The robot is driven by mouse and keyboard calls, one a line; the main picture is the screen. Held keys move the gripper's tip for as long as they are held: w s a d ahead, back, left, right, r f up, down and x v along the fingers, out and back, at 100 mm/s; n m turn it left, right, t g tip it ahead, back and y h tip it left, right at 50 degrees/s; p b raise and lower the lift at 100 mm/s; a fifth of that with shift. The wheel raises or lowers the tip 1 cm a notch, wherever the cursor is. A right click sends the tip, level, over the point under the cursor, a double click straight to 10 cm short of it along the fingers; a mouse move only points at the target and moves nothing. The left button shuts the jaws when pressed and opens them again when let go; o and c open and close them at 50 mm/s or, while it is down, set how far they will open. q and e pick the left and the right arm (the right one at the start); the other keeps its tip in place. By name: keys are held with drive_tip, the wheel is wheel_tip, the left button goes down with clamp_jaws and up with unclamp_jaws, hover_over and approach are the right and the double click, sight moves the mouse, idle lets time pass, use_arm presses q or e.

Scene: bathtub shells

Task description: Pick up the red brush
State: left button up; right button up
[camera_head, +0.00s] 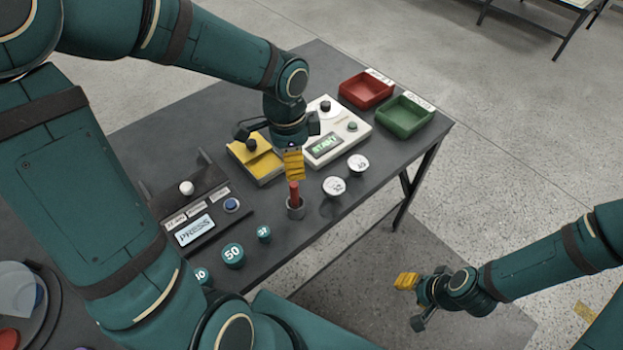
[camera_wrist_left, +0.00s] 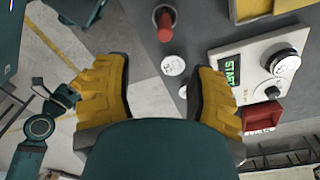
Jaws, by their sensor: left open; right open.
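The red brush (camera_head: 294,190) stands upright in a small grey cup (camera_head: 296,209) near the table's front edge. In the left wrist view the brush (camera_wrist_left: 164,28) shows as a red round end beyond the gap between my fingers. My left gripper (camera_head: 292,158) hangs just above and behind the brush, with a yellow pad close to its top. Its two yellow-padded fingers (camera_wrist_left: 160,95) are wide apart with nothing held between them. My right gripper (camera_head: 412,301) is open and empty, off the table at the lower right. The brush's lower part is hidden in the cup.
A yellow box (camera_head: 257,160) and a white START device (camera_head: 328,143) stand close behind. Red (camera_head: 366,91) and green (camera_head: 404,119) trays lie at the far right. White round pieces (camera_head: 334,186) are right of the cup. A PRESS panel (camera_head: 194,229) and teal weights (camera_head: 233,254) are left.

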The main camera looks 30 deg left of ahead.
sight(293, 184)
use_arm(q)
drive_tip(key=shift+m+y, duration=0.3)
drive_tip(key=shift+m, duration=0.2)
drive_tip(key=f+b, duration=0.1)
drive_tip(key=f, duration=0.3)
drive_tip(key=a+f+b, duration=0.1)
drive_tip(key=f, duration=0.1)
drive_tip(key=shift+w+a+f+b, duration=0.1)
drive_tip(key=shift+w+f+b, duration=0.1)
drive_tip(key=shift+f+b, duration=0.15)
drive_tip(key=f, duration=0.1)
drive_tip(key=f+b, duration=0.1)
drive_tip(key=f, duration=0.1)
drive_tip(key=f+b, duration=0.1)
drive_tip(key=f, duration=0.1)
drive_tip(key=shift+s+d+f, duration=0.1)
drive_tip(key=shift+s+d, duration=0.1)
drive_tip(key=shift+d, duration=0.15)
clamp_jaws()
